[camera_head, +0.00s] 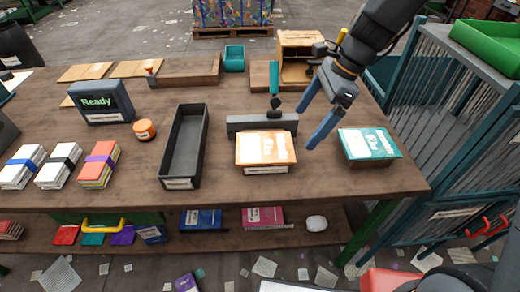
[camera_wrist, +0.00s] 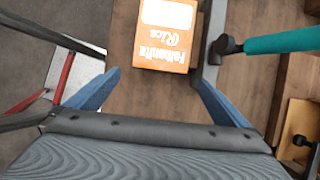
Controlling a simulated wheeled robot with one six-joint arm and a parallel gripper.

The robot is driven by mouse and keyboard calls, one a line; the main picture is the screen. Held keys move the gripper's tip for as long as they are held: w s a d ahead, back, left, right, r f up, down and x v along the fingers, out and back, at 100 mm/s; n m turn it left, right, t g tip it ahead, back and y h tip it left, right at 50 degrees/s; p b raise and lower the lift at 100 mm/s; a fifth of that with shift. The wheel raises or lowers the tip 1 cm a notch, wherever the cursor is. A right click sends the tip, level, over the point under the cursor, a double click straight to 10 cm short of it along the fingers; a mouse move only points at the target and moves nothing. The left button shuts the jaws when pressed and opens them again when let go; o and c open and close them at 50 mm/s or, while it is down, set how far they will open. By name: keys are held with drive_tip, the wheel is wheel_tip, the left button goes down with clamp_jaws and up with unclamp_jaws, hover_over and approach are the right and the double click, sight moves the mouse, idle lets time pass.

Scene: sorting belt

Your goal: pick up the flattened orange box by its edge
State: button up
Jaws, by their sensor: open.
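A teal flat box (camera_head: 369,146) lies right of my gripper. A dark grey bar (camera_head: 262,123) and a teal-handled tool (camera_head: 274,82) are just behind the orange box. A black tray (camera_head: 184,146) stands to its left. A strip of table in front is clear.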

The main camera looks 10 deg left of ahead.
sight(290, 145)
drive_tip(key=p+x, duration=0.1)
drive_tip(key=x, duration=0.6)
drive_tip(key=shift+a, duration=0.2)
drive_tip(key=shift+c, duration=0.4)
drive_tip(key=c, duration=0.6)
